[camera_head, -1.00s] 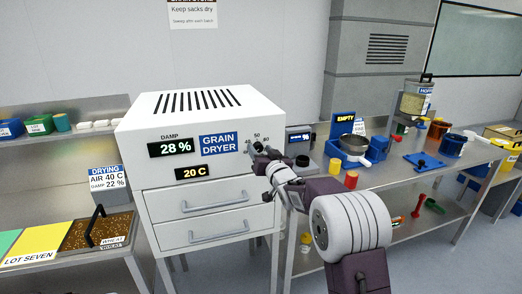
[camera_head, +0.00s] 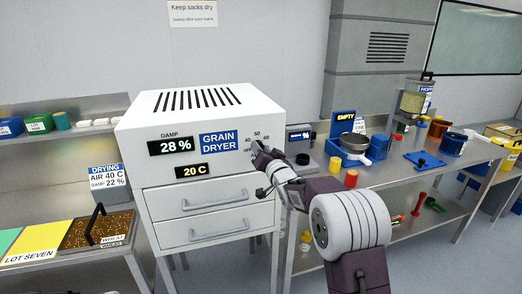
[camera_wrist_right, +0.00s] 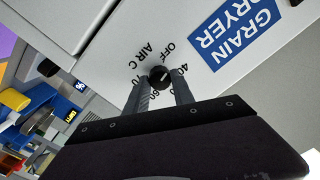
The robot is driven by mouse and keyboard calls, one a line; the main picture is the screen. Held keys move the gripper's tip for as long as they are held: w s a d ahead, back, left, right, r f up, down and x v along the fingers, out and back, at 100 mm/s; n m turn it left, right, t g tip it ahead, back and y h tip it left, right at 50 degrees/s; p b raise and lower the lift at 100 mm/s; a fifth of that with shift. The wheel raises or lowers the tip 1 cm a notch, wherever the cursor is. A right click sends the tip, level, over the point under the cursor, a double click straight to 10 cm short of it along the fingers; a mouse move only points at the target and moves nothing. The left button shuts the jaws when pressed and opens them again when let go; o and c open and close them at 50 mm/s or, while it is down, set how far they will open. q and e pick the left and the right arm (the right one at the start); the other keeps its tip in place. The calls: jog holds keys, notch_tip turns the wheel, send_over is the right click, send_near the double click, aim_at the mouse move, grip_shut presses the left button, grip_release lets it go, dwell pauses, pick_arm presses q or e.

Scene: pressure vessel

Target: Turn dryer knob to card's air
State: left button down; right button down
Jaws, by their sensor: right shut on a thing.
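The white grain dryer (camera_head: 213,125) has a small black knob (camera_wrist_right: 160,77) on its front panel. In the right wrist view the marks OFF, 40, 60 and 70 and the words AIR C show around the knob. The fingers of my right gripper (camera_wrist_right: 163,90) are shut on the knob, one on each side. A short pale mark shows on the knob; I cannot tell exactly where it points. In the head view my right gripper (camera_head: 259,154) hides the knob. The drying card (camera_head: 106,177) reads AIR 40 C, DAMP 22 %. My left gripper is not in view.
The dryer's displays read 28 % damp (camera_head: 170,148) and 20 C (camera_head: 191,171). A grain tray (camera_head: 76,245) stands left. The right bench (camera_head: 385,180) holds a pan and several blue parts.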

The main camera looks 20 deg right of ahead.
jog(key=shift+f+m, duration=0.1)
jog(key=shift+m, duration=4.2)
jog(key=c, duration=1.1)
grip_release()
jog(key=shift+s, duration=0.15)
